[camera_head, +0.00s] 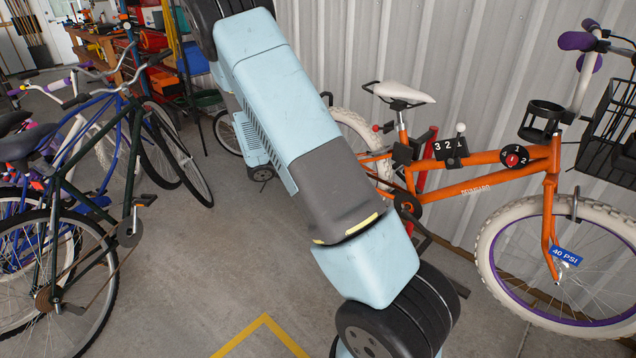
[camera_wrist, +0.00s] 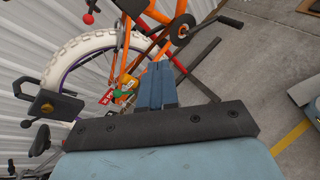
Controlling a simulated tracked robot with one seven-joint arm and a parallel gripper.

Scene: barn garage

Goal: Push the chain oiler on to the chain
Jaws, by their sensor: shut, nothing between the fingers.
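The orange bike (camera_head: 500,178) stands by the wall, its chain area partly hidden behind my arm in the head view. In the wrist view its dark chainring (camera_wrist: 182,30) is beyond my fingertips, up and right. A lever with a red ball knob (camera_head: 376,128) sits near the rear wheel; a red ball (camera_wrist: 88,18) also shows in the wrist view. I cannot tell for sure which part is the chain oiler. My gripper (camera_wrist: 158,68) is shut and empty, its blue fingers pointing at the bike frame. Small red and green parts (camera_wrist: 107,97) show left of the fingers. Contact cannot be told.
A lever panel numbered 3 2 1 (camera_head: 451,146) and a round dial (camera_head: 515,156) are on the frame. A front wheel (camera_head: 575,262) is at right, a corrugated wall (camera_head: 480,60) behind. Several parked bikes (camera_head: 125,210) stand left. The floor (camera_head: 230,250) between is clear.

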